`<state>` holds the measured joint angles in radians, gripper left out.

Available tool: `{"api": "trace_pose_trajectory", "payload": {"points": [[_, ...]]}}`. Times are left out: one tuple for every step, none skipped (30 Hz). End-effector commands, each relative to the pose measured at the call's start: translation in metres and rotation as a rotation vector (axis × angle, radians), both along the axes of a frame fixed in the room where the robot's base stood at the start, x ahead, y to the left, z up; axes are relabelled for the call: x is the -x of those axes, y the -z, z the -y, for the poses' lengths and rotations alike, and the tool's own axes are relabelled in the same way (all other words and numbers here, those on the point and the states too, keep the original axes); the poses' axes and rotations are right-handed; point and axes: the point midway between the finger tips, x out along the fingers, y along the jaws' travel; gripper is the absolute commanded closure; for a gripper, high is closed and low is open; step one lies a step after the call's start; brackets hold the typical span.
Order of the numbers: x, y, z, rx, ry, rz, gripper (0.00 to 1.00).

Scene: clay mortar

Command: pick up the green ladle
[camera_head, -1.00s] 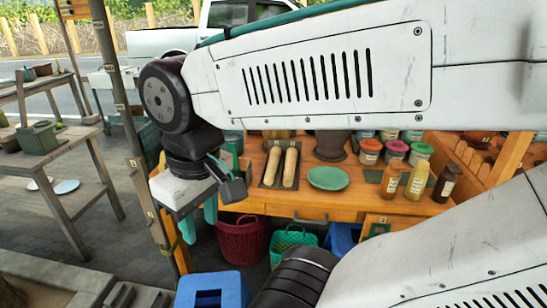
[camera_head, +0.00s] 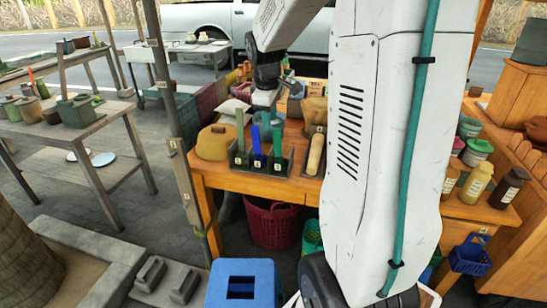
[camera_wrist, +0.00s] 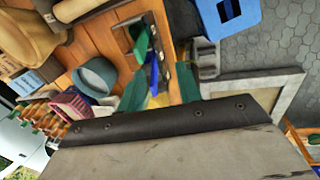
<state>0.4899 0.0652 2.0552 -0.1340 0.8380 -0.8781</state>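A dark rack (camera_head: 263,168) stands at the left front of the wooden table. It holds upright handles: a light green one (camera_head: 240,130) at left, a blue one (camera_head: 256,139) in the middle and a darker green one (camera_head: 277,140) at right. I cannot tell which green one is the ladle. My gripper (camera_head: 265,110) is above and behind the rack, partly hidden by the handles. In the wrist view, the teal fingers of my gripper (camera_wrist: 161,80) are spread apart and look empty. A green handle (camera_wrist: 140,42) and a blue one (camera_wrist: 153,73) show just beyond them.
A tan lidded pot (camera_head: 214,143) is left of the rack, and a beige roller (camera_head: 316,153) is right of it. A wooden post (camera_head: 185,180) stands at the table's left corner. A red basket (camera_head: 272,226) and blue stool (camera_head: 240,282) are below. Bottles (camera_head: 475,184) stand at right.

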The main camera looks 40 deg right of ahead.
Motion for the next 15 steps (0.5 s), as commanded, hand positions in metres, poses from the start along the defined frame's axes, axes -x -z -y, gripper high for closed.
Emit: {"api": "trace_pose_trajectory", "payload": {"points": [[-0.005,0.009,0.015,0.005,-0.014,-0.009,0.65],[-0.008,0.012,0.022,0.009,-0.025,-0.010,0.65],[-0.011,0.016,0.028,0.014,-0.036,-0.012,0.65],[-0.012,0.018,0.032,0.017,-0.045,-0.013,0.65],[-0.013,0.020,0.035,0.019,-0.049,-0.015,0.65],[-0.014,0.023,0.038,0.020,-0.054,-0.017,0.65],[-0.015,0.026,0.040,0.021,-0.057,-0.018,0.65],[-0.016,0.029,0.041,0.022,-0.060,-0.018,0.65],[-0.016,0.033,0.042,0.022,-0.062,-0.018,0.65],[-0.017,0.037,0.042,0.022,-0.061,-0.020,0.65],[-0.017,0.040,0.043,0.022,-0.061,-0.020,0.65],[-0.018,0.045,0.043,0.022,-0.062,-0.018,0.65],[-0.018,0.048,0.044,0.022,-0.062,-0.018,0.65],[-0.018,0.051,0.044,0.021,-0.062,-0.019,0.65],[-0.018,0.055,0.044,0.021,-0.062,-0.019,0.65]]}}
